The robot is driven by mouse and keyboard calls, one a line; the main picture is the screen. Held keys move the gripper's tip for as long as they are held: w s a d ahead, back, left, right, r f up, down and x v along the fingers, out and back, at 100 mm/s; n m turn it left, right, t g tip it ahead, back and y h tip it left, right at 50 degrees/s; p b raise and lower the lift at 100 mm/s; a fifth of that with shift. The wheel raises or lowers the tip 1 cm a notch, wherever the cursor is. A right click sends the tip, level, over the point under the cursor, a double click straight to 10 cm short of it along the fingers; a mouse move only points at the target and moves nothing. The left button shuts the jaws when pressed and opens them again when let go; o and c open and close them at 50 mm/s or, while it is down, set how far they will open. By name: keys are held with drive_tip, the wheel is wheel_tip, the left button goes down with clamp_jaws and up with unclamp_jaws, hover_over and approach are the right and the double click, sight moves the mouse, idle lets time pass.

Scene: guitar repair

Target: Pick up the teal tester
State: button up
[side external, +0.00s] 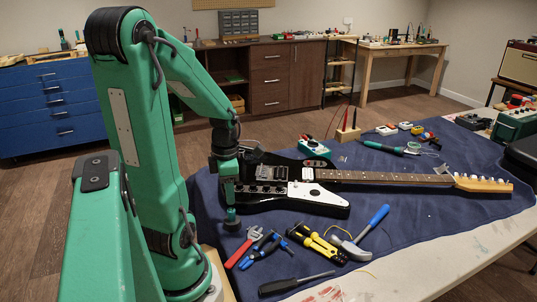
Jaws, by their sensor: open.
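A teal box with a pale top panel, which looks like the teal tester (314,151), stands on the blue mat (440,205) just behind the guitar's body. Red knobs or plugs show on its top, and its lower front is partly hidden by the guitar. My gripper (230,210) points down at the left end of the guitar, to the left of the tester and nearer the camera, well apart from it. It is open; its fingers are small and hard to make out here, and I see nothing held in it.
A black electric guitar (325,200) lies between my gripper and the tester, its neck running right. A teal-handled tool (385,147) lies right of the tester.

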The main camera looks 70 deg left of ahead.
sight(231, 210)
drive_tip(key=shift+f, duration=1.3)
drive_tip(key=shift+d+f, duration=0.1)
drive_tip(key=shift+f, duration=2.5)
clamp_jaws()
drive_tip(key=shift+r, duration=0.2)
drive_tip(key=shift+r, duration=1.8)
drive_tip(key=w+d+r, duration=0.3)
drive_tip(key=d+r, duration=0.4)
drive_tip(key=d, duration=0.4)
drive_tip(key=shift+w, duration=0.15)
